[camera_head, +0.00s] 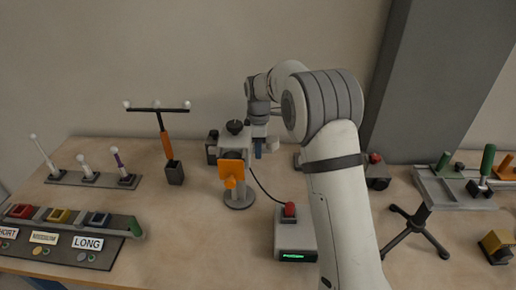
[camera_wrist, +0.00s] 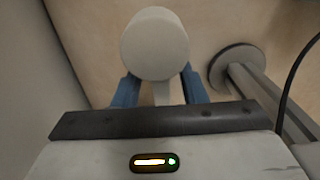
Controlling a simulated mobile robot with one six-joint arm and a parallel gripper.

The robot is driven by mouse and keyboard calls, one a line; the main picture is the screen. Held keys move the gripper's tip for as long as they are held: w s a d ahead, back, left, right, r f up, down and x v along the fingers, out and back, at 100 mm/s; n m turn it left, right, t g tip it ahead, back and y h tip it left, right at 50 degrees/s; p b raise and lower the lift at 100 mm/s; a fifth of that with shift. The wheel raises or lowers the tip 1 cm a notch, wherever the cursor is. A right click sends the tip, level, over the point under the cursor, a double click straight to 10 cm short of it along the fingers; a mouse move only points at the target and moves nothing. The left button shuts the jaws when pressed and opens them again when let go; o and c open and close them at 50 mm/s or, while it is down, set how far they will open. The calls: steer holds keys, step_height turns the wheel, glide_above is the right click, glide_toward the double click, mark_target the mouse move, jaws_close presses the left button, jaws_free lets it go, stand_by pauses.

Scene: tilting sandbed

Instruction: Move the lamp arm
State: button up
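A grey stand (camera_head: 235,150) with an orange plate, a dark top knob and a round base stands mid-table; I take it to carry the lamp arm. My gripper (camera_head: 259,149) has blue fingers and points down close at its right side. In the wrist view a pale round-ended cylinder (camera_wrist: 155,48), seemingly the lamp arm's end, lies ahead of the gripper (camera_wrist: 160,92). A thin pale stem below it shows between the fingers, with gaps on both sides. The fingers are apart, and their tips are partly hidden by the cylinder. The stand's post and round base (camera_wrist: 235,68) show at the right.
A box with a red knob (camera_head: 289,212) and green display is cabled to the stand. A grey tripod table (camera_head: 452,190) is at right. A wall stands close behind.

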steer(key=shift+f, duration=0.3)
jaws_close()
stand_by(0.5)
